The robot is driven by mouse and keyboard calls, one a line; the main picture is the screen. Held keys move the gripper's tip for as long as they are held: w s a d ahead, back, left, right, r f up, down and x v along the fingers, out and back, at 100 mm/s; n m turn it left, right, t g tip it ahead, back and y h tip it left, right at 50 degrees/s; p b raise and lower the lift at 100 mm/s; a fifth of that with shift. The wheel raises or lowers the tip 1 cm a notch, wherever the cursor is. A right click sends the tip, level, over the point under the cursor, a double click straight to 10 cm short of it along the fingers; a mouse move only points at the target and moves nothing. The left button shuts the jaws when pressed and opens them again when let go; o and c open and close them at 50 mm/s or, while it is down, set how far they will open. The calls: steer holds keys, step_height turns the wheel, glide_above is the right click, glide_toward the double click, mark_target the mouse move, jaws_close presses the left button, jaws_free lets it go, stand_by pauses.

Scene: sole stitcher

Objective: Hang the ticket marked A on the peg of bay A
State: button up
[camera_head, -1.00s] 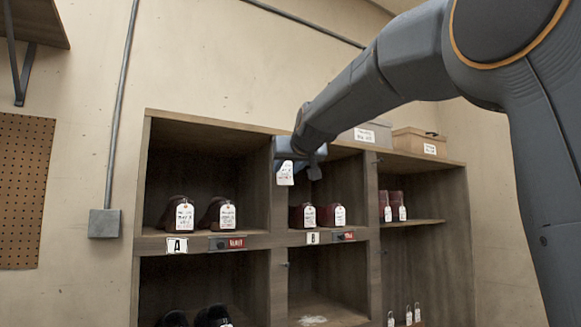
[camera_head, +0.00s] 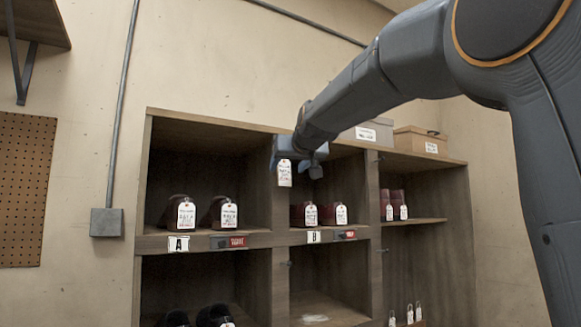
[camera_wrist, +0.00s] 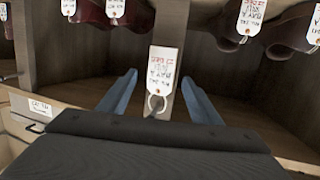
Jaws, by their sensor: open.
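A white ticket (camera_head: 285,173) with printed lines hangs upright in front of the post between bays A and B. In the wrist view the ticket (camera_wrist: 166,72) is between my blue fingers, with its loop (camera_wrist: 155,103) toward me and clear space on both sides. Its letter is too small to read surely. My gripper (camera_head: 300,163) is open at the top of that post; it also shows in the wrist view (camera_wrist: 160,88). The bay A label (camera_head: 179,243) is under the upper left bay. No peg of bay A is clearly visible; I cannot tell what holds the ticket.
Tagged dark red shoes (camera_head: 229,212) stand in bay A, and others (camera_head: 303,213) stand in the bay marked B (camera_head: 313,237). Boxes (camera_head: 421,141) sit on top of the cabinet. Several small tags (camera_head: 409,314) hang at the lower right. A pegboard (camera_head: 25,190) is on the left wall.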

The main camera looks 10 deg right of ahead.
steer(key=b+v, duration=0.3)
steer(key=v, duration=0.5)
steer(key=shift+w, duration=0.1)
steer(key=s+f+g, duration=0.2)
steer(key=f+g, duration=0.1)
steer(key=f, duration=1.6)
steer(key=s+f+g, duration=0.2)
steer(key=f+g, duration=0.2)
steer(key=f, duration=1.4)
steer(key=s+d+f+g, duration=0.1)
steer(key=s+f+g, duration=0.6)
steer(key=s+f, duration=1.8)
step_height(320, 180, down, 4)
steer(key=shift+d+r+m+h, duration=0.2)
steer(key=shift+d+m+h, duration=0.1)
steer(key=shift+h, duration=0.1)
steer(key=shift+w, duration=0.1)
